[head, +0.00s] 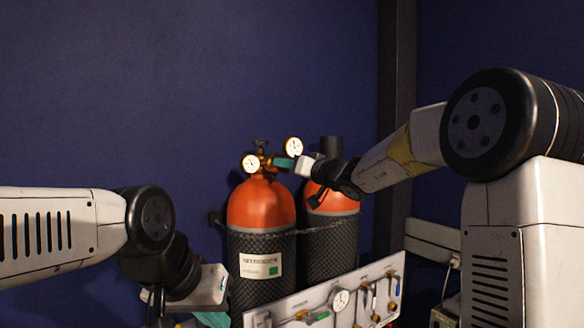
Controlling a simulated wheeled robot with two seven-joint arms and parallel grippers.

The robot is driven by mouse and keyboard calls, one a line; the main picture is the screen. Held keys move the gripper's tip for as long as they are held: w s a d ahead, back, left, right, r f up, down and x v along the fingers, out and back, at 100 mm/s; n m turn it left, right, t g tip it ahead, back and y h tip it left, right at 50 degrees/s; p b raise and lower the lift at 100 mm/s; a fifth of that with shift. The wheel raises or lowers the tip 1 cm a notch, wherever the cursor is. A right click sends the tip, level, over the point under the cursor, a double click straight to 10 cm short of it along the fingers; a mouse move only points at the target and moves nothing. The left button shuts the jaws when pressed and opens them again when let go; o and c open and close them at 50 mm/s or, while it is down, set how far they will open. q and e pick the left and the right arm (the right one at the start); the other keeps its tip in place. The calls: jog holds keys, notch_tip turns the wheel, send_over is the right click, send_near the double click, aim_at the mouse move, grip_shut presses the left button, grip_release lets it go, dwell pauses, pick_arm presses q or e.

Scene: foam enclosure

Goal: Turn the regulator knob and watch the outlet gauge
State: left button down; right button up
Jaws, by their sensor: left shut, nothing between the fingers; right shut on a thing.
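A brass regulator (261,168) with two round white gauges sits on top of the front orange-shouldered cylinder (262,204). One gauge (250,163) is at its left, the other gauge (294,147) is higher at its right. The dials are too small to read, and I cannot tell which is the outlet gauge. My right gripper (277,162) comes in from the right, its teal fingers shut at the regulator's right side, on what appears to be the knob, which they hide. My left gripper (213,319) is low in front, left of the cylinder, shut and empty, partly cut off by the lower edge.
A second orange-shouldered cylinder (328,246) stands behind to the right. A tilted white panel (285,306) with a gauge, valves and fittings is in front of the cylinders. Dark blue walls close the back. Clear space lies above and left of the regulator.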

jog(key=m, duration=0.7)
jog(key=m+t, duration=0.1)
jog(key=m, duration=0.5)
jog(key=shift+m+t+h, duration=0.3)
jog(key=shift+m+h, duration=0.1)
jog(key=o, duration=1.4)
jog(key=shift+c, duration=0.2)
jog(key=shift+s, duration=0.1)
jog(key=v, duration=0.7)
jog(key=shift+s+d, duration=0.25)
jog(key=shift+s, duration=0.05)
